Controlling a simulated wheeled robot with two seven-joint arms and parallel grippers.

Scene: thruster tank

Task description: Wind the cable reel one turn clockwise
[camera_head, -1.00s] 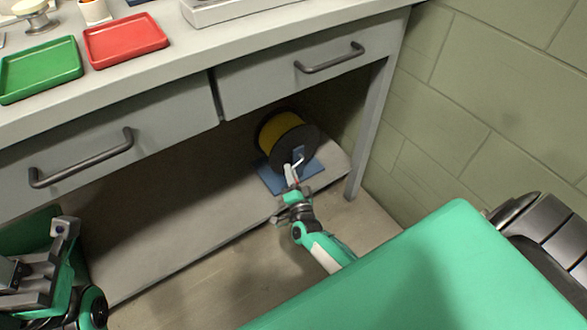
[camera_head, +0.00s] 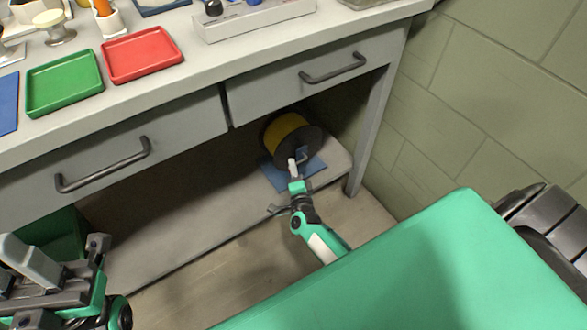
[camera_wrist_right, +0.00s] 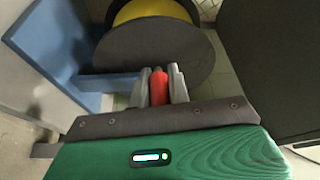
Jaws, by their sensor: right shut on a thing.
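The cable reel (camera_head: 285,134), a yellow drum with dark flanges, stands on its blue base (camera_head: 282,176) on the low shelf under the bench. In the right wrist view its dark flange (camera_wrist_right: 160,50) and blue stand (camera_wrist_right: 62,58) fill the upper part. A metal crank (camera_head: 304,157) shows on the near face. My right gripper (camera_head: 293,168) is at the lower front of the reel. In the wrist view it is shut on the red crank handle (camera_wrist_right: 158,88), between its grey fingers. My left gripper (camera_head: 68,252) is at the lower left, fingers apart, far from the reel.
Above the reel is the bench with two closed drawers with dark handles (camera_head: 333,67). A green tray (camera_head: 64,83) and a red tray (camera_head: 142,55) are on the bench top. A bench leg (camera_head: 375,125) and block wall (camera_head: 500,110) are close on the right.

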